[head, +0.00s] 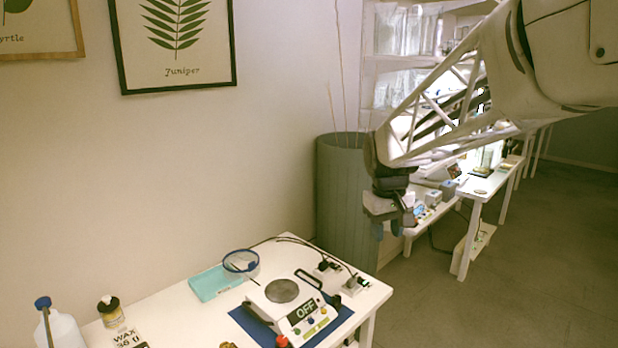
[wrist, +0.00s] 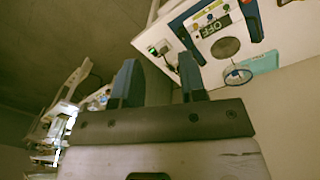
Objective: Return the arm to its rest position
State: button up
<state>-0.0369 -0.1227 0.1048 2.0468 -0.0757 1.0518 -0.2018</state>
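My gripper (head: 384,228) hangs in the air to the right of the white table (head: 190,318) and above its height in the head view, in front of the grey-green ribbed bin. In the wrist view my gripper (wrist: 160,78) shows two dark blue fingers standing apart, with nothing between them. My arm reaches in from the upper right of the head view.
The ribbed bin (head: 338,200) stands behind. White benches (head: 480,190) stand at right; the floor beside them is bare.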

jog(key=s+f+m+t, duration=0.1)
jog(key=s+f, duration=0.1)
jog(key=s, duration=1.3)
jog(key=s+d+f+m, duration=0.1)
jog(key=s+f+m, duration=0.1)
jog(key=s, duration=1.3)
jog(key=shift+d+f+t+y, duration=0.2)
jog(key=shift+f+t+y, duration=0.1)
jog(key=shift+f+t, duration=0.15)
